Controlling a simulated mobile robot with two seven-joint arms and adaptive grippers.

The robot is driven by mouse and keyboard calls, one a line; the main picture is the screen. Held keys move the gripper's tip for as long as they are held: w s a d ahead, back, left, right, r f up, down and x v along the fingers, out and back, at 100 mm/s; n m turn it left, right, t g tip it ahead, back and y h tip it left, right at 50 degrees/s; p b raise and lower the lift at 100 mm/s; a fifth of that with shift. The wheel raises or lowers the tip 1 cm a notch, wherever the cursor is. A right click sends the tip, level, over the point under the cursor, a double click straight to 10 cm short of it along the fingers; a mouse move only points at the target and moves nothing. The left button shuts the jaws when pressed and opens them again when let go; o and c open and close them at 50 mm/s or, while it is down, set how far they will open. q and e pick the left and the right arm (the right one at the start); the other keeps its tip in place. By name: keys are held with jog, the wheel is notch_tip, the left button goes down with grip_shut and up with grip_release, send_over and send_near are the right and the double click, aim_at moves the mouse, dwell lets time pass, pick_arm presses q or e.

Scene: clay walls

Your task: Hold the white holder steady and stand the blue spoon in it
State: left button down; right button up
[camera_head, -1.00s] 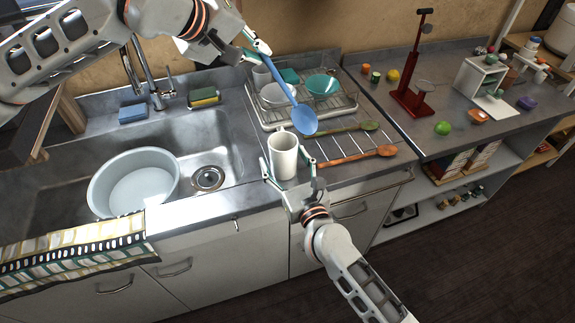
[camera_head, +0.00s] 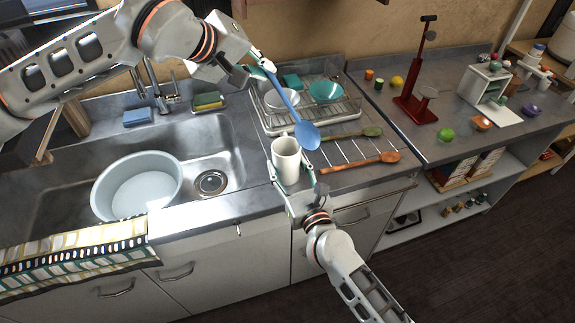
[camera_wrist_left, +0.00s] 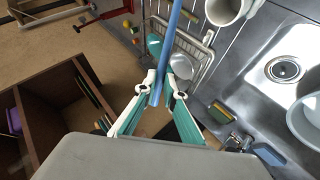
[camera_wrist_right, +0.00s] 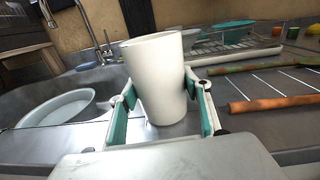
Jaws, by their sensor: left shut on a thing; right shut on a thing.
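The white holder (camera_head: 286,160) is a cup-like vessel standing upright on the counter, right of the sink. My right gripper (camera_head: 291,183) is shut on it from the front; in the right wrist view the fingers clasp both sides of the holder (camera_wrist_right: 158,80). My left gripper (camera_head: 262,62) is shut on the handle of the blue spoon (camera_head: 306,134). The spoon slants down to the right with its bowl lowest, in the air near the holder's upper right. The left wrist view shows the spoon handle (camera_wrist_left: 169,45) between the fingers (camera_wrist_left: 161,88). The holder's inside bottom is hidden.
A green spoon (camera_head: 368,132) and an orange spoon (camera_head: 375,158) lie on the counter right of the holder. Behind stands a dish rack (camera_head: 335,115) with bowls. The sink with a pale basin (camera_head: 140,182) is at the left. A red stand (camera_head: 412,108) is farther right.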

pick_arm(q)
notch_tip(320, 180, down, 10)
jog(key=shift+f, duration=0.25)
dwell(1.1)
jog(key=c, duration=2)
grip_release()
jog(key=shift+c, duration=0.2)
jog(key=v, duration=1.2)
